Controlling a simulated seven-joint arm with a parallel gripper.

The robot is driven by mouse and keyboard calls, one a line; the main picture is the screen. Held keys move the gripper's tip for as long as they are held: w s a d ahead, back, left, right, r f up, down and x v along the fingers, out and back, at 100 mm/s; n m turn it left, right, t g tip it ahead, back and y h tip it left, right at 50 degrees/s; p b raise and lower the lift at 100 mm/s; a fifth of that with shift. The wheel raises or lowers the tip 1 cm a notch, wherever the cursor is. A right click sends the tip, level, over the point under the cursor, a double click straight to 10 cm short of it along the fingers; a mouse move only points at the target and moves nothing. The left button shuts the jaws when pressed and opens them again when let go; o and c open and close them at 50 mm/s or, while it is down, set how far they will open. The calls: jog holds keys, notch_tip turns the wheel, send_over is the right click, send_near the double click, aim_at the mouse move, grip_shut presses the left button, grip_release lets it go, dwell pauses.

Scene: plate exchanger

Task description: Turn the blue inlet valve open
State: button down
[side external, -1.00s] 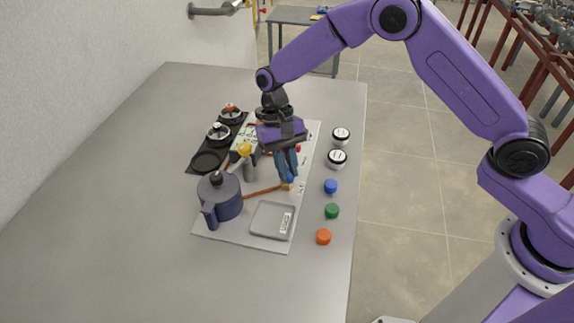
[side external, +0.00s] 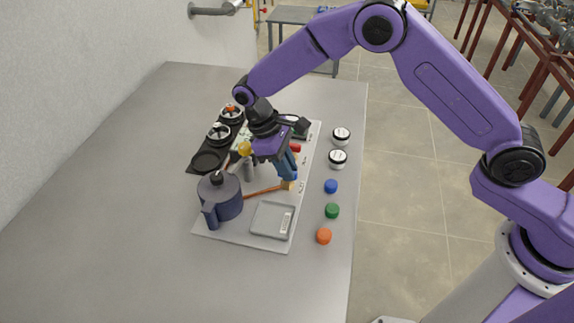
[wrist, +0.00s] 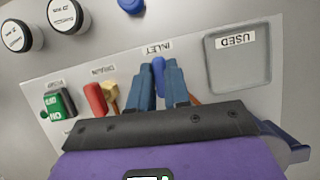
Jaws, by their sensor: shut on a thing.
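The blue inlet valve handle (wrist: 159,72) stands between my fingers in the wrist view, beside the panel's INLET label. My gripper (wrist: 161,98) is shut on this handle, one blue-grey finger on each side. In the side external view my gripper (side external: 287,172) leans over the panel with its fingertips low at the valve. The fingers hide the handle there. A brass valve body (side external: 288,186) and a copper pipe (side external: 262,191) show just below the fingertips. How far the handle is turned is unclear.
The red drain handle (wrist: 96,99) stands close beside my fingers, with a green switch (wrist: 57,104) beyond it. The grey USED tray (wrist: 238,82) is on the other side. A dark blue pot (side external: 219,197) stands left. Coloured caps and white-lidded jars line the right.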

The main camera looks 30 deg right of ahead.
jog(key=shift+n, duration=0.5)
jog(key=c, duration=1.1)
grip_release()
jog(key=shift+s+v, duration=0.2)
jog(key=shift+v, duration=8.5)
jog(key=shift+a, duration=0.15)
